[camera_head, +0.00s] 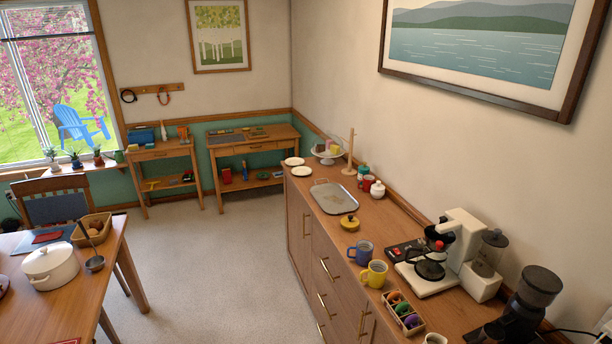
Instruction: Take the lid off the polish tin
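I cannot pick out a polish tin for certain in the head view. A small round yellow container with a dark knob-like top (349,222) sits on the wooden sideboard (385,215), in front of the metal tray. It is too small to tell what it is. On the far left side table, a blue box (143,135) and small upright items stand, also too small to identify. Neither of my grippers shows.
The sideboard along the right wall holds a metal tray (340,200), a blue mug (360,251), a yellow mug (374,273), and a coffee machine (448,252). A table with a white pot (50,266) stands at left. Grey floor (215,265) between them is clear.

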